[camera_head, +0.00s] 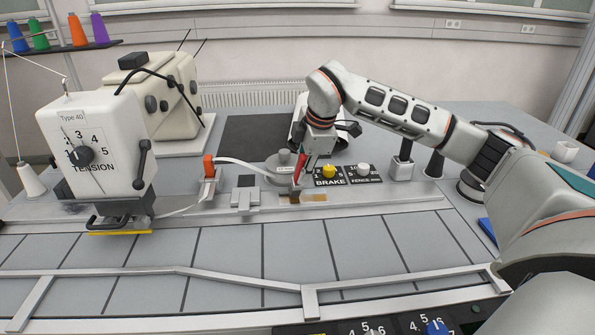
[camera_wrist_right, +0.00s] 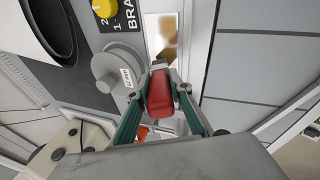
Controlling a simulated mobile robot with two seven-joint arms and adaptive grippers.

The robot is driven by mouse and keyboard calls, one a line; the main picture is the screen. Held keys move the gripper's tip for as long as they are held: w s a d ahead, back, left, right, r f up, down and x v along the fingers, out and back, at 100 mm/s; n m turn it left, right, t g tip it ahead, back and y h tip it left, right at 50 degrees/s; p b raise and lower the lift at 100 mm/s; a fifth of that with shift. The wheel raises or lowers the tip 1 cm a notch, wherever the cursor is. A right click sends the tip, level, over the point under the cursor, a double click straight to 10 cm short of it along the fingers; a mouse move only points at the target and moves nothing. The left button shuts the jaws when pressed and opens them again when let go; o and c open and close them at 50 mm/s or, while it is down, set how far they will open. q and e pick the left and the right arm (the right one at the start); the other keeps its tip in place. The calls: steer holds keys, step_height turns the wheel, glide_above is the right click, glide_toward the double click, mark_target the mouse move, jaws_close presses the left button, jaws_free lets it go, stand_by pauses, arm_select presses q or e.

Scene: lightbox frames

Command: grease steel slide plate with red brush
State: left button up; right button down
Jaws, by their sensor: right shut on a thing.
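My right gripper (camera_head: 304,160) is shut on the red brush (camera_head: 299,168) and holds it pointing down over the steel slide plate (camera_head: 318,197). In the right wrist view the red brush handle (camera_wrist_right: 161,95) sits between the two green-sided fingers (camera_wrist_right: 160,90). The plate also shows in the wrist view (camera_wrist_right: 153,28) as a bright strip with a brown patch. The brush's tip is close to the plate; I cannot tell whether it touches. My left gripper is not in view.
A knob panel with a yellow BRAKE knob (camera_head: 329,171) stands right behind the plate. An orange-topped post (camera_head: 208,166) and a TENSION machine (camera_head: 97,150) stand further left. The tiled front surface (camera_head: 230,245) is clear.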

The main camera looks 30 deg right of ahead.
steer(key=s+d+b, duration=0.1)
steer(key=s+d, duration=0.3)
steer(key=d, duration=0.4)
steer(key=shift+d, duration=0.25)
stand_by(0.6)
steer(key=shift+a, duration=0.1)
